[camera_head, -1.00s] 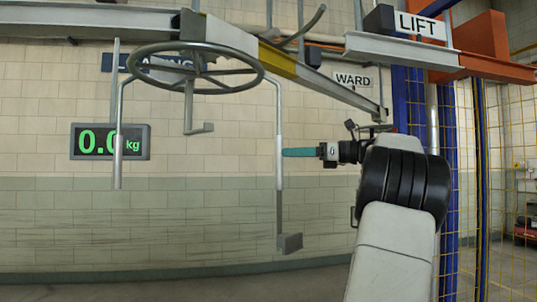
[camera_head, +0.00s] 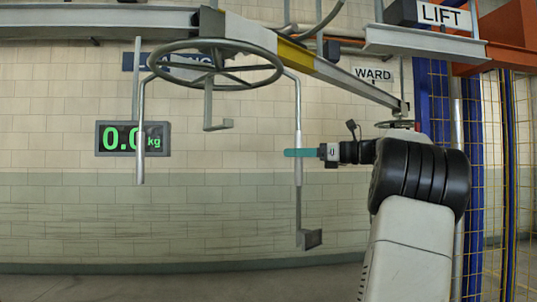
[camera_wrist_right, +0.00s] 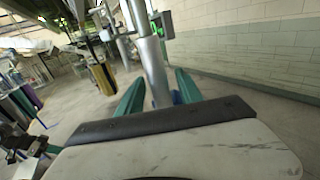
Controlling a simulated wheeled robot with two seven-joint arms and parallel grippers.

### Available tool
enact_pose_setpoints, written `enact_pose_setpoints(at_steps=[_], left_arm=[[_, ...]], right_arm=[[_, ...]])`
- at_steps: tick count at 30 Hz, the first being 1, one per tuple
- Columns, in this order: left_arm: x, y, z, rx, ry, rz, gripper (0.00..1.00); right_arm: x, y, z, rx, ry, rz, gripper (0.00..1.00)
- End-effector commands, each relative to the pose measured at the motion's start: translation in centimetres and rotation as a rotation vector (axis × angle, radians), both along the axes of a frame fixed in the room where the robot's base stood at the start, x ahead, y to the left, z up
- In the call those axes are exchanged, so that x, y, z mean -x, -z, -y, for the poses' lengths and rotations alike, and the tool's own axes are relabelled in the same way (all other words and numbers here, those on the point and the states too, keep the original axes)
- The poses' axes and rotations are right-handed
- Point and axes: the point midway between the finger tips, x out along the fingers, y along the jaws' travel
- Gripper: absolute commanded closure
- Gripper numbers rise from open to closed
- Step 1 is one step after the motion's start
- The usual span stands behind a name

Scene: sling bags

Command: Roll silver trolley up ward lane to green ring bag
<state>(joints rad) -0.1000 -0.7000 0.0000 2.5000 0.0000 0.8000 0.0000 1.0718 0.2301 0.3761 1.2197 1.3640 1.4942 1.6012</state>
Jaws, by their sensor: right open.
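A silver trolley (camera_head: 215,87), a wheel-shaped ring with hanging bars, hangs under the overhead rail in the head view. Its right bar (camera_head: 299,215) drops to a small block. My right gripper (camera_head: 298,153) reaches in from the right with teal fingers level across this bar. In the right wrist view the open fingers (camera_wrist_right: 158,90) stand either side of a silver bar (camera_wrist_right: 152,62); contact is not clear. A dark shape with teal parts at the lower left of that view may be my left gripper (camera_wrist_right: 33,147); its jaws are unclear. I cannot pick out a green ring bag.
The overhead rail (camera_head: 345,82), partly yellow, slopes right toward the WARD sign (camera_head: 374,73). A LIFT sign (camera_head: 443,15) and yellow mesh (camera_head: 495,150) stand at the right. A scale display (camera_head: 112,139) reads zero. The floor (camera_head: 180,285) below the trolley is clear.

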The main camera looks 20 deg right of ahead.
Motion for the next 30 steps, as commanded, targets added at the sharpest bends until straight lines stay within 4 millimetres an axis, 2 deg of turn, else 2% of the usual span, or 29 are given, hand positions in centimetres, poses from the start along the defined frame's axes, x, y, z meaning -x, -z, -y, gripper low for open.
enact_pose_setpoints(at_steps=[6, 15, 17, 22, 30], left_arm=[[0.0, 0.0, 0.0, 0.0, 0.0, 0.0, 1.0], [0.0, 0.0, 0.0, 0.0, 0.0, 0.0, 1.0], [0.0, 0.0, 0.0, 0.0, 0.0, 0.0, 1.0], [0.0, 0.0, 0.0, 0.0, 0.0, 0.0, 1.0], [0.0, 0.0, 0.0, 0.0, 0.0, 0.0, 1.0]], right_arm=[[-1.6, 0.0, -1.6, 0.001, -0.001, -0.001, 0.57], [-1.9, 0.0, -1.8, 0.001, 0.0, -0.001, 0.57], [-1.9, 0.0, -1.8, 0.001, 0.0, -0.001, 0.67], [-1.8, 0.0, -1.8, 0.001, 0.0, -0.001, 1.0], [-1.8, 0.0, -1.8, 0.001, 0.0, -0.001, 1.0]])
